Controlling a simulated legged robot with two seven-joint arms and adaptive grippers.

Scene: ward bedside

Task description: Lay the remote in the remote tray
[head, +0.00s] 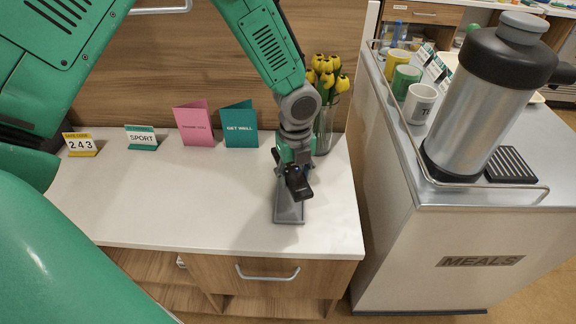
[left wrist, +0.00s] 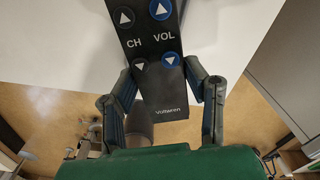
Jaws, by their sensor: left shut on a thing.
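The remote (left wrist: 150,50) is black with dark and blue arrow buttons marked CH and VOL. My left gripper (left wrist: 165,88) is shut on it near its lower end, one finger on each side. In the head view the same gripper (head: 293,172) points down over the counter, and the dark end of the remote (head: 300,190) shows below it. The grey remote tray (head: 289,214) is on the counter under the gripper, partly hidden by it. I cannot tell whether the remote touches the tray. My right gripper is not in view.
Behind stand a teal card (head: 239,128), a pink card (head: 194,125), a SPORT sign (head: 142,138), a code sign (head: 80,145) and a vase of yellow flowers (head: 327,120). A meals cart (head: 440,255) with an urn (head: 478,105) stands right. The counter's left front (head: 150,205) is clear.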

